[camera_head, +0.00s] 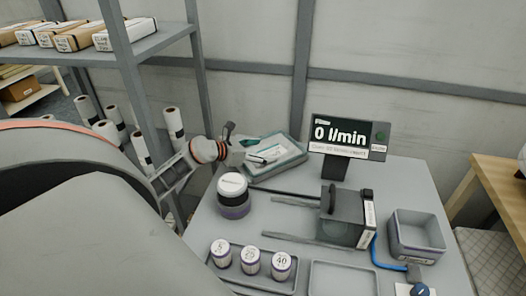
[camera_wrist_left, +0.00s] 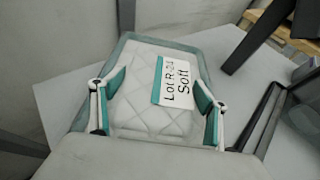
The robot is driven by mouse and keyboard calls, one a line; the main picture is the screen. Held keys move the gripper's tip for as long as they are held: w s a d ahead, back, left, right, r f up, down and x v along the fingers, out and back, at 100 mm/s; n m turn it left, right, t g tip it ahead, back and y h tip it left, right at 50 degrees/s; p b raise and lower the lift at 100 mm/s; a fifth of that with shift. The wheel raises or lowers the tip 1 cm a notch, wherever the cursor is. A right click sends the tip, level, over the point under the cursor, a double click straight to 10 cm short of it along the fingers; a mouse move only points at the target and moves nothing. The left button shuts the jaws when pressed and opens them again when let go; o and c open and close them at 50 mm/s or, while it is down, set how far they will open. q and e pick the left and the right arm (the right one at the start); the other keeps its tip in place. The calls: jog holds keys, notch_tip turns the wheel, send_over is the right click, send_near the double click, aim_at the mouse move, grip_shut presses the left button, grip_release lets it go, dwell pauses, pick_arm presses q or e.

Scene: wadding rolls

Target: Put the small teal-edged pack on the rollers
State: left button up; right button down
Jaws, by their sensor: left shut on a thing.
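The small teal-edged pack (camera_wrist_left: 145,95) is white and quilted, with a label reading "Lot R-24 Soft" in the left wrist view. It lies within a grey-green tray (camera_head: 291,166), and in the head view its pale top (camera_head: 268,154) shows small. My left gripper (camera_wrist_left: 160,108) is shut on the pack, one finger on each side. In the head view the left gripper (camera_head: 238,148) reaches the tray's left side. Two dark parallel bars (camera_head: 290,238), seemingly the rollers, extend left from a grey block (camera_head: 345,217). My right gripper is not in view.
A display (camera_head: 347,136) reading "0 l/min" stands behind the block. A round lidded jar (camera_head: 233,195) stands between tray and bars. Several numbered jars (camera_head: 250,262) are in front. An open grey bin (camera_head: 417,235) is at right. White rolls (camera_head: 174,123) stand at left.

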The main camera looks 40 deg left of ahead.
pick_arm(q)
jog(key=o, duration=1.1)
jog(key=shift+f, duration=0.1)
